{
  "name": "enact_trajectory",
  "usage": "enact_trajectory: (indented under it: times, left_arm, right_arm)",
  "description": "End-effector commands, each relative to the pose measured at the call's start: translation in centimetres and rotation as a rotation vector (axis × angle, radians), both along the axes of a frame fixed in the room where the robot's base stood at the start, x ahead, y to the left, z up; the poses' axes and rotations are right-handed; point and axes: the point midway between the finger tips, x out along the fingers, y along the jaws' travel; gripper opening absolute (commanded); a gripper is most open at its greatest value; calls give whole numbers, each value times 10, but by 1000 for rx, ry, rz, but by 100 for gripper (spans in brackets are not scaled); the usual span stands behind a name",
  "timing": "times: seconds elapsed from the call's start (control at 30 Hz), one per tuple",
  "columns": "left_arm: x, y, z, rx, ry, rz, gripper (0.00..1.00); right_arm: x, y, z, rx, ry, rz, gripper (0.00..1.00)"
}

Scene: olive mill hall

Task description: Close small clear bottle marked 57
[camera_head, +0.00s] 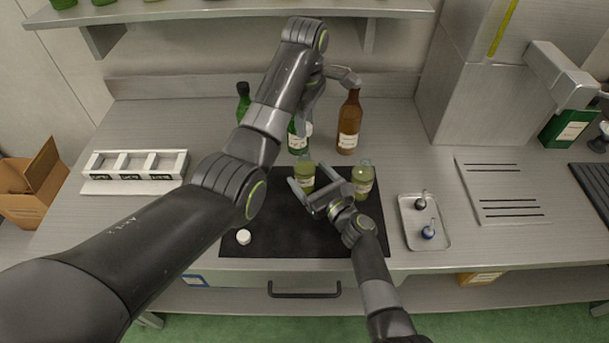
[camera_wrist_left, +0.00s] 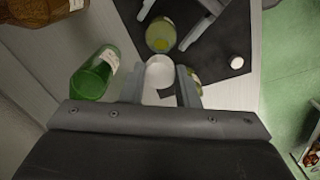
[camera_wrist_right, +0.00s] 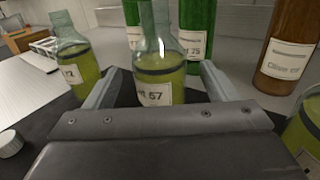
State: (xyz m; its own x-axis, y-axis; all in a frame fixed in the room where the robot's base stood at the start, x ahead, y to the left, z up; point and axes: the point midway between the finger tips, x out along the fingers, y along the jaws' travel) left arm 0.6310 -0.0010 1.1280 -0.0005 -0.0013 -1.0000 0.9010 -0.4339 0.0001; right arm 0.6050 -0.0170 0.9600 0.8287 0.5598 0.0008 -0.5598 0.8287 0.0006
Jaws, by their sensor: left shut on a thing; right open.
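The small clear bottle marked 57 (camera_wrist_right: 160,88) holds yellow-green liquid and stands upright on the black mat (camera_head: 270,242). It also shows in the head view (camera_head: 304,175). My right gripper (camera_wrist_right: 160,70) is open, with one finger on each side of this bottle and gaps visible. My left gripper (camera_wrist_left: 159,78) is shut on a white round cap (camera_wrist_left: 160,71). In the left wrist view bottle 57 (camera_wrist_left: 160,34) appears just beyond that cap, seen from above. My left arm hides part of the mat in the head view.
Similar small bottles stand right (camera_head: 362,182) and left (camera_wrist_right: 78,62) of bottle 57. Green bottles (camera_head: 243,102) and a brown bottle (camera_head: 349,125) stand behind. Another white cap (camera_head: 243,237) lies on the mat. A white rack (camera_head: 135,165) and a metal tray (camera_head: 410,236) flank it.

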Motion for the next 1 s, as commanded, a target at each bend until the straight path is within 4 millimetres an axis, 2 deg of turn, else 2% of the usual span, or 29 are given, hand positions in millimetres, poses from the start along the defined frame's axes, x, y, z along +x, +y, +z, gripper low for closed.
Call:
enact_trajectory:
  times: [0.2, 0.4, 0.83, 1.0]
  left_arm:
    - [0, 0, 0, 0, 0, 0, 7]
    - [0, 0, 0, 0, 0, 0, 7]
    - [0, 0, 0, 0, 0, 0, 7]
    - [0, 0, 0, 0, 0, 0, 7]
  right_arm:
    - [25, 17, 0, 2, 1, 2, 79]
    - [37, 25, 0, -1, -1, 0, 79]
    - [41, 28, 0, -1, 0, -1, 79]
    - [41, 28, 0, -1, 1, -1, 58]
